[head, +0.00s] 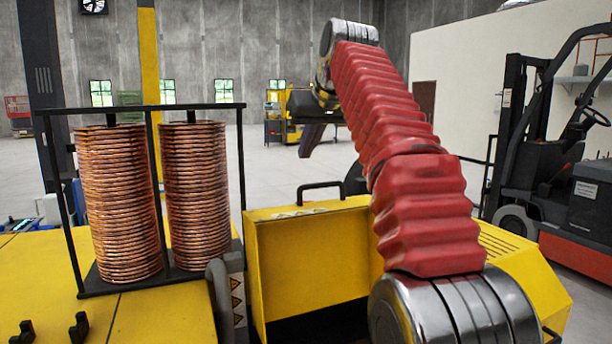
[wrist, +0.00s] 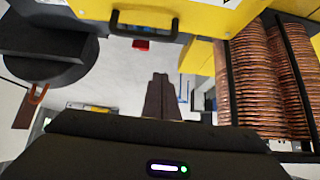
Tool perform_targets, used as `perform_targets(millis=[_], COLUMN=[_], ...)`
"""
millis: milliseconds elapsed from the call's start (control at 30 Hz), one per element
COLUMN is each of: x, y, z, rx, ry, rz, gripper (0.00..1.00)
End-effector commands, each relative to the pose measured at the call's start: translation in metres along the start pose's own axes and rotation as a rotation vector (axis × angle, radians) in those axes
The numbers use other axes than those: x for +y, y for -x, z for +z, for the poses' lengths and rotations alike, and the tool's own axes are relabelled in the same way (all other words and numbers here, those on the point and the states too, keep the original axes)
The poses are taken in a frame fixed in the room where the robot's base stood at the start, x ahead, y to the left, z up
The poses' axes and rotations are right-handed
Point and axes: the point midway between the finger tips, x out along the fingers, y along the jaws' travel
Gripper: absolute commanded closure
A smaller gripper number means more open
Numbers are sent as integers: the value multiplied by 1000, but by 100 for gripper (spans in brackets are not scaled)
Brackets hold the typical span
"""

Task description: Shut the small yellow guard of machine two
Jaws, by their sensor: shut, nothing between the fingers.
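I cannot pick out machine two or its small yellow guard for certain in either view. A yellow machine (head: 291,132) stands far back in the middle of the head view, partly hidden behind my gripper; I cannot tell whether it carries a guard. My gripper (head: 306,152) is stretched forward in the air, pointing down, with clear floor around it. In the wrist view my gripper (wrist: 160,77) shows its dark fingers together, shut and empty, touching nothing.
Two copper tube coils (head: 118,205) stand in a black rack (head: 242,160) at the left. A forklift (head: 540,160) is close on the right, before a white wall (head: 460,75). A yellow post (head: 149,60) rises behind the coils. Grey floor (head: 240,150) between is open.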

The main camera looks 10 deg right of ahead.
Motion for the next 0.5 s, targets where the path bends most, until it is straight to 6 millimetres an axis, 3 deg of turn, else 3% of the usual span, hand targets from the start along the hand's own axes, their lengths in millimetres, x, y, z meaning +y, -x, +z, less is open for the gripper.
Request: perform_targets(millis=[400, 500], x=[-1, -1], y=[-67, -64], z=[1, 4], rx=[-3, 0], ry=[1, 1], rz=[-2, -1], gripper=[100, 100])
